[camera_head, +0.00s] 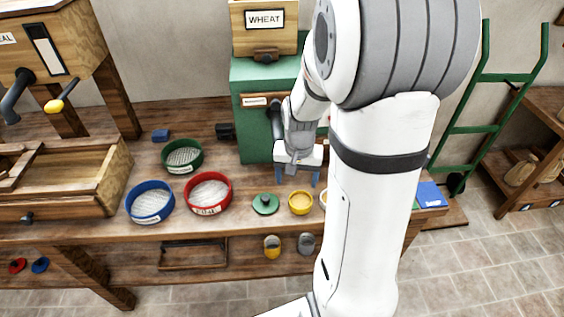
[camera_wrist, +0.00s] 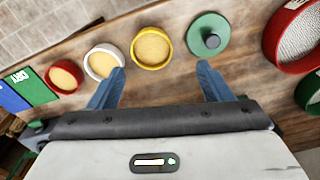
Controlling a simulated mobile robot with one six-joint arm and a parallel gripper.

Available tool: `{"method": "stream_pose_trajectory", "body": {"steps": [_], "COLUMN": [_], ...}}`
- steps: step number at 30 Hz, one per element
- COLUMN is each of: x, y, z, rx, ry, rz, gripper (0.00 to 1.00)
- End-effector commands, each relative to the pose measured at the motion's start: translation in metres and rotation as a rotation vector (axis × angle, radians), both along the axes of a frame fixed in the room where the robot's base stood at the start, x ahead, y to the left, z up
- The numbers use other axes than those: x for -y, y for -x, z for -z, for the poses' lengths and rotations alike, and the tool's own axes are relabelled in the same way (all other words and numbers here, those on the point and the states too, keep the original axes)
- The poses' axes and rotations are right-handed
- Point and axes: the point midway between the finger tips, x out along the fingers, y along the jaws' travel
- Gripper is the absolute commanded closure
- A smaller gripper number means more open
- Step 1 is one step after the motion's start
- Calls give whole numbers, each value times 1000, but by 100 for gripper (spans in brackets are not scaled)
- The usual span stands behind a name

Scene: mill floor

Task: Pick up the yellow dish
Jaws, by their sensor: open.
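The yellow dish (camera_head: 301,202) is a small round bowl holding a tan, grain-like fill, near the front edge of the wooden bench. In the wrist view the yellow dish (camera_wrist: 151,48) lies beyond my fingertips, between them and nearer the left one. My gripper (camera_head: 299,178) is above the bench, behind the dish in the head view. It is open and empty, and its two blue fingers (camera_wrist: 160,78) are wide apart in the wrist view. The dish appears clear of both fingers.
A white dish (camera_wrist: 103,62) and a red dish (camera_wrist: 64,77) stand left of the yellow one in the wrist view. A green lid (camera_head: 265,204) with a knob is on its other side. Red (camera_head: 208,193), blue (camera_head: 150,202) and green (camera_head: 182,156) sieves stand farther left.

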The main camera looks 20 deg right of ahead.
Motion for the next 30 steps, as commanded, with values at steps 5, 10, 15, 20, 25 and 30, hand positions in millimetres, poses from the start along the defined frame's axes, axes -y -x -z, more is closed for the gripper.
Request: {"method": "stream_pose_trajectory", "body": {"steps": [5, 10, 15, 20, 25, 30], "x": [21, 26, 25, 21, 20, 20], "y": [-10, -11, -10, -6, -4, -5], "z": [31, 47, 66, 86, 109, 117], "rx": [-31, -39, -40, -43, -40, -37], "ry": [-11, -13, -14, -14, -14, -13], "rz": [87, 109, 108, 107, 107, 106], "gripper": [28, 28, 28, 28, 28, 28]}}
